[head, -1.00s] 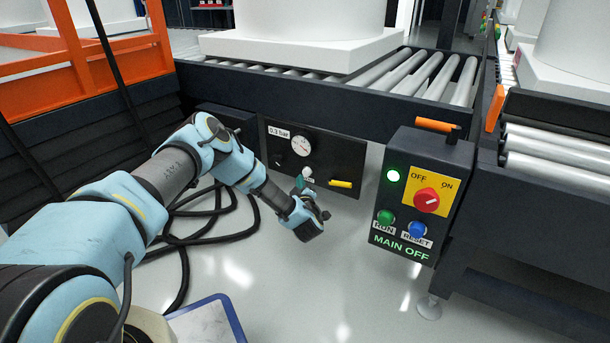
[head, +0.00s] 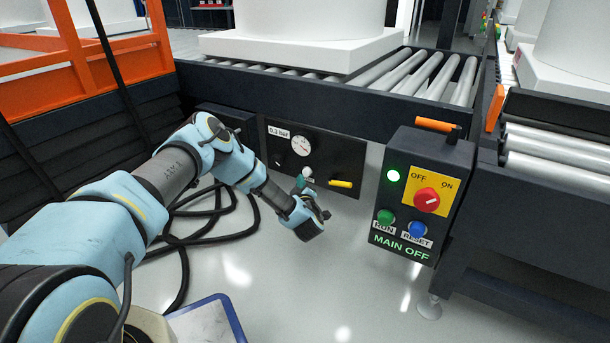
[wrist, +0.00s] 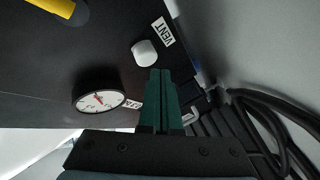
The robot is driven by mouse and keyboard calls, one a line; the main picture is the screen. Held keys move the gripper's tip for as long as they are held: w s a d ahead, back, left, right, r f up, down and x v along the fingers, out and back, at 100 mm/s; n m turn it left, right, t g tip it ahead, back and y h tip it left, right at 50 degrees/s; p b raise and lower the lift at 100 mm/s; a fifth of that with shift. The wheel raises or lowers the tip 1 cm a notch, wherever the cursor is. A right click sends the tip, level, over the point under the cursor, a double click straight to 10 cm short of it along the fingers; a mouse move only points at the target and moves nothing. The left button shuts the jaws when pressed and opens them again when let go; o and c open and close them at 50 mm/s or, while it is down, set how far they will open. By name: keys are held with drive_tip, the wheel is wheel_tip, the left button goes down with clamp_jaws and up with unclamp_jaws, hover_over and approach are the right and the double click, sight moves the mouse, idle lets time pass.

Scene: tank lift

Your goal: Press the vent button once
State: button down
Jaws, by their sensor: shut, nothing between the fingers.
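The vent button is a white, rounded knob (wrist: 144,53) on a dark panel, beside a label reading VENT (wrist: 162,32) in the wrist view. In the head view it is a small pale spot (head: 307,172) low on the panel, partly covered by my gripper. My gripper (wrist: 159,72) has its two green fingers together with nothing between them. The fingertips are very close to the button's lower right edge in the wrist view; I cannot tell whether they touch it. The gripper also shows in the head view (head: 300,180), in front of the panel.
The same panel carries a round gauge (head: 301,146), a 0.3 bar label (head: 280,133) and a yellow handle (head: 341,184). A control box (head: 446,165) reading MAIN OFF hangs to the right. Black hoses (head: 225,236) lie on the floor. A roller conveyor (head: 420,79) stands above.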

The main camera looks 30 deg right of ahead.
drive_tip(key=shift+w+d, duration=0.2)
drive_tip(key=shift+d, duration=0.1)
drive_tip(key=shift+w+d+b, duration=0.2)
drive_tip(key=shift+d+b, duration=0.15)
drive_tip(key=shift+d, duration=0.1)
idle(0.7)
drive_tip(key=shift+a, duration=0.15)
drive_tip(key=shift+s+a+p, duration=0.45)
drive_tip(key=shift+a+p, duration=0.25)
drive_tip(key=shift+p, duration=0.1)
drive_tip(key=s+a+p, duration=0.3)
drive_tip(key=a+p, duration=0.1)
drive_tip(key=a, duration=0.1)
drive_tip(key=shift+a, duration=0.15)
